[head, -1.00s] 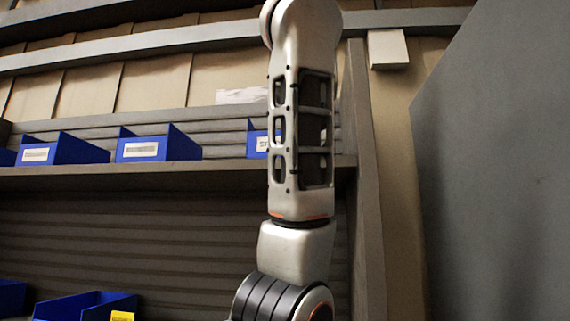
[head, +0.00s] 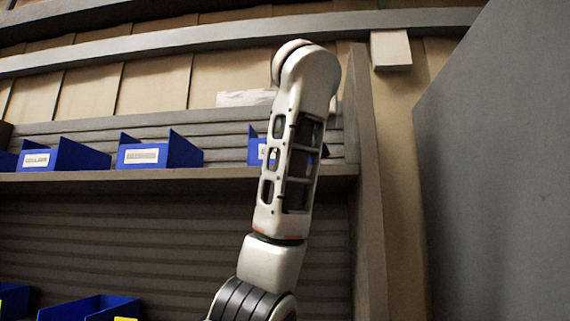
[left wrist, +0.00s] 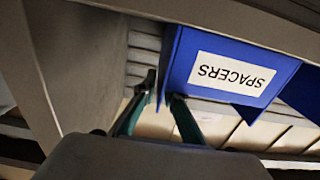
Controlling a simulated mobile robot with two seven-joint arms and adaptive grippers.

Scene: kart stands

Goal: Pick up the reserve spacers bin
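The spacers bin (left wrist: 225,65) is blue with a white label reading SPACERS, upside down in the left wrist view. It sits on a shelf board. My left gripper (left wrist: 163,92) has its two dark fingers apart, one on each side of the bin's side wall. The right-hand finger overlaps the bin in the picture; I cannot tell whether it touches. In the head view a blue bin (head: 256,151) on the upper shelf, probably the same one, is largely hidden behind my arm. Neither gripper shows in the head view.
Other blue bins (head: 158,152) (head: 62,156) stand left of it on the upper shelf (head: 120,181). More bins (head: 88,308) stand lower down. An upright post (head: 370,190) closes the shelf's right end. A large grey panel (head: 500,170) stands at the right.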

